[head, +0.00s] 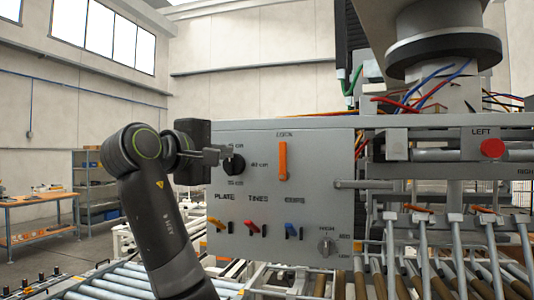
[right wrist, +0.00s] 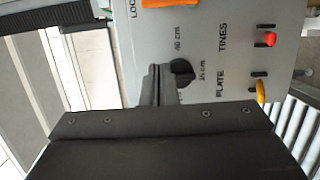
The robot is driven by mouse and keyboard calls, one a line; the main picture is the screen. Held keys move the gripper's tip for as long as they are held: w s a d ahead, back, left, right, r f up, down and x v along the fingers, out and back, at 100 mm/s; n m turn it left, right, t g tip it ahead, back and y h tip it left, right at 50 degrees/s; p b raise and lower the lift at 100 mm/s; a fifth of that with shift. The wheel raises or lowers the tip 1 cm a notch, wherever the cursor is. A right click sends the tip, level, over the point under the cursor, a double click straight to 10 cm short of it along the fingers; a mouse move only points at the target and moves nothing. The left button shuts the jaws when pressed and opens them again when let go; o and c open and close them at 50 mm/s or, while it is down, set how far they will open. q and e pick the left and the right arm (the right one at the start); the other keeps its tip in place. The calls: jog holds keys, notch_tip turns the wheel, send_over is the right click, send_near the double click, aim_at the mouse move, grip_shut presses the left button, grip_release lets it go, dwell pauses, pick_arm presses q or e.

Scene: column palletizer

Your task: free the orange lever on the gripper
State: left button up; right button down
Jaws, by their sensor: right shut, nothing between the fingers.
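The orange lever (head: 283,160) stands upright on the grey panel (head: 330,205), below the label LOCK. Its edge also shows at the top of the right wrist view (right wrist: 172,3). My right gripper (head: 230,154) is shut and empty, with its fingertips at the black knob (head: 236,167), left of the lever. In the right wrist view the shut fingers (right wrist: 157,83) are close beside the knob (right wrist: 182,73); I cannot tell whether they touch it. My left gripper is not in view.
Below the knob are a yellow-orange PLATE switch (head: 216,223), a red TINES switch (head: 253,227) and a blue switch (head: 292,230). A grey dial (head: 326,246) is at lower right. A red button (head: 492,148) marked LEFT is further right. Roller conveyors (head: 120,282) run below.

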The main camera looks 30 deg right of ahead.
aim_at(283, 161)
jog(key=p+x, duration=0.3)
jog(key=x, duration=0.2)
jog(key=p+x, duration=0.3)
jog(key=x, duration=0.2)
jog(key=shift+w+d+r, duration=0.1)
jog(key=shift+d+r, duration=0.1)
jog(key=shift+d, duration=0.1)
jog(key=shift+s+d+f, duration=0.15)
jog(key=shift+s+d, duration=0.3)
jog(key=shift+s, duration=0.3)
jog(key=shift+s+d+p, duration=0.55)
jog(key=shift+s+p, duration=0.1)
jog(key=shift+s, duration=0.15)
jog(key=shift+f, duration=0.1)
